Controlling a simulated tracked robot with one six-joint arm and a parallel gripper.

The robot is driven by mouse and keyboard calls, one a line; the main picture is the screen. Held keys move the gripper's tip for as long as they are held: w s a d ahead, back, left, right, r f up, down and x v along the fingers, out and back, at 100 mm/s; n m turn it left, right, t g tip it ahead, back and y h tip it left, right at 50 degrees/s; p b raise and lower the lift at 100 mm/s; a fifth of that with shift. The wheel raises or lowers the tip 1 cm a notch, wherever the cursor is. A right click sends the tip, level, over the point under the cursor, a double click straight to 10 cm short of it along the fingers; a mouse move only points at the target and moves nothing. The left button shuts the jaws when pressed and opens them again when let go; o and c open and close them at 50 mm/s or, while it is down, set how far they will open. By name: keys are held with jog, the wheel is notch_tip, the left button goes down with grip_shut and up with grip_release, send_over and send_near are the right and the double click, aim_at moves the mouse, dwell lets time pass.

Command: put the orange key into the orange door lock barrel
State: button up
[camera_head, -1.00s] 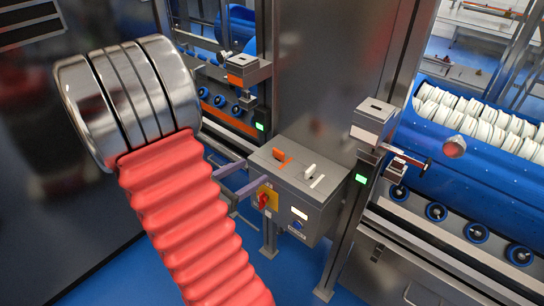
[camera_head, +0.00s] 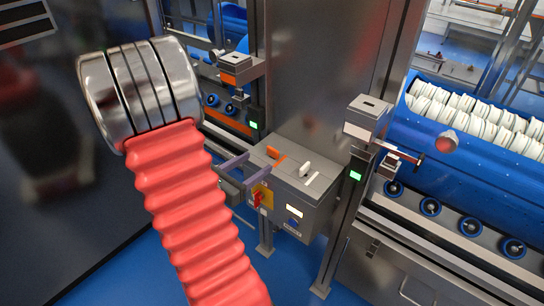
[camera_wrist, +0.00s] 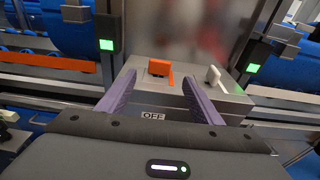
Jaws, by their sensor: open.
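The orange key (camera_head: 272,152) stands on top of the grey control box (camera_head: 322,186), beside an orange stripe. It also shows in the wrist view (camera_wrist: 158,67), upright, just beyond and between my fingertips. My gripper (camera_head: 260,161) has two purple fingers, spread apart and empty. They reach over the near edge of the box top, and in the wrist view (camera_wrist: 158,80) they flank the key's line. The orange door lock barrel (camera_head: 235,77) is in the orange-banded housing on the left post; its opening is not clear. It lies behind and left of the key.
A white key (camera_head: 305,169) stands right of the orange one. A white-banded lock housing (camera_head: 368,118) is on the right post. A red switch (camera_head: 257,199) is on the box's front. My red arm sleeve hides the left foreground. Blue floor lies below.

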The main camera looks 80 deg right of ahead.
aim_at(271, 152)
jog(key=shift+x, duration=2.3)
jog(key=shift+x, duration=2.65)
jog(key=shift+c, duration=0.4)
jog(key=c, duration=1.1)
jog(key=shift+r, duration=5)
jog(key=shift+w, duration=0.1)
